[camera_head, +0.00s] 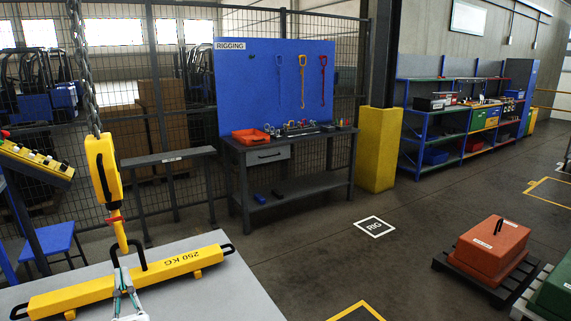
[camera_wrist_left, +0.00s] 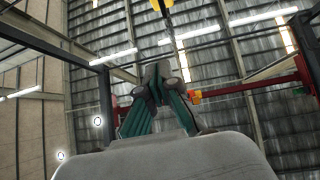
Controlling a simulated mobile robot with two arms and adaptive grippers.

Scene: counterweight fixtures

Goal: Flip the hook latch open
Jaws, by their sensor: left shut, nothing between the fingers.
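A yellow hoist block (camera_head: 102,165) hangs from a chain at the left of the head view. Below it is a yellow hook (camera_head: 120,235), with a small red piece, which looks like the latch (camera_head: 115,218), across its upper part. I cannot tell whether the latch is open. The hook's lower end is by the black lifting loop (camera_head: 140,245) of a yellow 250 KG beam (camera_head: 180,264). My left gripper (camera_head: 121,268) is shut and empty, pointing up in front of the loop, below the latch. Its closed fingers (camera_wrist_left: 164,74) fill the middle of the wrist view. My right gripper is out of view.
The beam lies on a grey table (camera_head: 235,295). A yellow-topped control panel (camera_head: 35,163) and a blue stool (camera_head: 48,240) stand left. A workbench (camera_head: 285,150) with a blue board is behind. An orange-red weight (camera_head: 490,248) sits on a pallet at right. The middle floor is mostly clear.

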